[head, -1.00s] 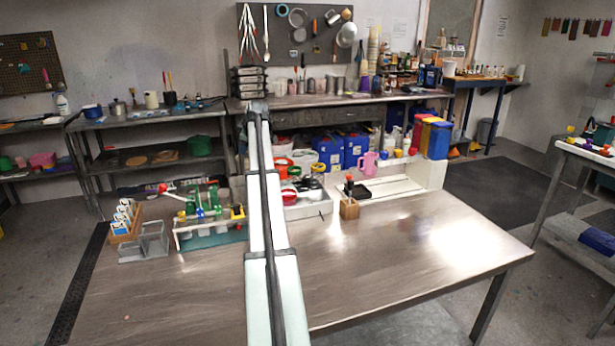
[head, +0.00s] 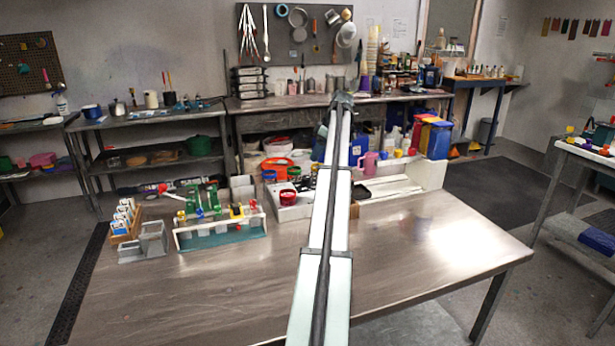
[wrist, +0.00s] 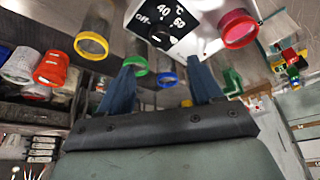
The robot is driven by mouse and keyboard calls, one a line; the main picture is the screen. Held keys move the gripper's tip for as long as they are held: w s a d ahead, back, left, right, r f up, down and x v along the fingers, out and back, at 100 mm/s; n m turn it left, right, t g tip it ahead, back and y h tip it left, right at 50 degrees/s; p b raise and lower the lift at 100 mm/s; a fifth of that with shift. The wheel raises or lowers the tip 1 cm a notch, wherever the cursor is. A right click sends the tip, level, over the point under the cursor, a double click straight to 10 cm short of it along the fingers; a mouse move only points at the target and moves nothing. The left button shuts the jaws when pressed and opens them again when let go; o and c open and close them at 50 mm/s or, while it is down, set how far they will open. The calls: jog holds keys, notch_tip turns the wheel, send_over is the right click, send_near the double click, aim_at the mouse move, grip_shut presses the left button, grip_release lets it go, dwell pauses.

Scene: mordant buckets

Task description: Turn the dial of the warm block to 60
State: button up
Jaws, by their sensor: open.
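The dial appears beyond the gap between the fingertips, and I see no contact. In the head view I cannot make out the warm block or my gripper; my arm crosses the middle of the table.
Around the label are tubes with yellow (wrist: 91,44), red (wrist: 238,28), blue (wrist: 167,79) and green rings, close to the fingers. The table's right front is clear.

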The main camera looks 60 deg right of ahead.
aim_at(306, 177)
jog(key=x, duration=1.1)
jog(key=shift+w+f, duration=0.1)
jog(key=shift+f, duration=0.15)
jog(key=c, duration=1.1)
jog(key=shift+o, duration=0.2)
